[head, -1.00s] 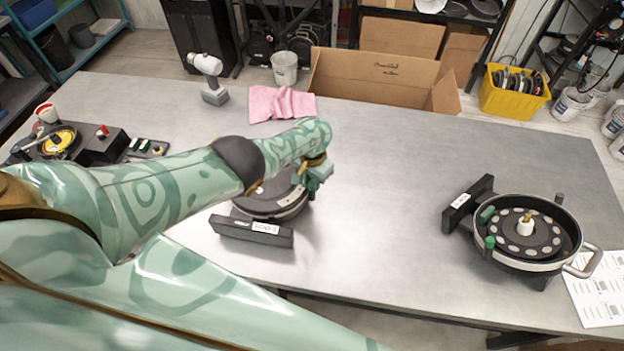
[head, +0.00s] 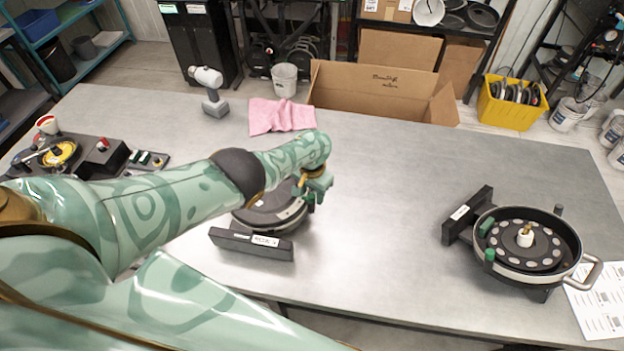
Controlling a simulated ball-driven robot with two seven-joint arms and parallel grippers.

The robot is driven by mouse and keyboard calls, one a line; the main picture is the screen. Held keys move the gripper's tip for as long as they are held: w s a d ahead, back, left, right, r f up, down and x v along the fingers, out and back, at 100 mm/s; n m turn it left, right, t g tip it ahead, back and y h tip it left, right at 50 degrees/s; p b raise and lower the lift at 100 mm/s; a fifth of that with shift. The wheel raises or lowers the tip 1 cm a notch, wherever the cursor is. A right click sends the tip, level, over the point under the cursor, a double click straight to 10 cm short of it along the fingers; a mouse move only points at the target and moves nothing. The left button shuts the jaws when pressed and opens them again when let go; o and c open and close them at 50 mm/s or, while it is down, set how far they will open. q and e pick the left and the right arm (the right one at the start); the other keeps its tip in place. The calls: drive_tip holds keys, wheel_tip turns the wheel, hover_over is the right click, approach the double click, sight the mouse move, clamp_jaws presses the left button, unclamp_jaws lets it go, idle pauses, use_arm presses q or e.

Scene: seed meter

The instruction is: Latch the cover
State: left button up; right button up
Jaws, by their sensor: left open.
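One seed meter (head: 268,217) stands on the table left of centre, with a dark round cover and a black labelled block (head: 252,244) at its front. My left arm hides much of its back and left side. My left gripper (head: 308,200) is at the meter's right rim and open. Whether it touches the latch there cannot be made out. A second meter (head: 528,245) at the right is open, showing a disc with a ring of pale spots, a white and brass hub and green latches. My right gripper is not in view.
A black test unit (head: 85,155) is at the left, and a printed sheet (head: 600,305) lies at the right. The table (head: 400,200) between the meters is clear.

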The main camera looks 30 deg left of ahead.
use_arm(q)
wheel_tip(320, 180, up, 9)
drive_tip(key=p, duration=0.8)
wheel_tip(320, 180, up, 7)
hover_over(312, 195)
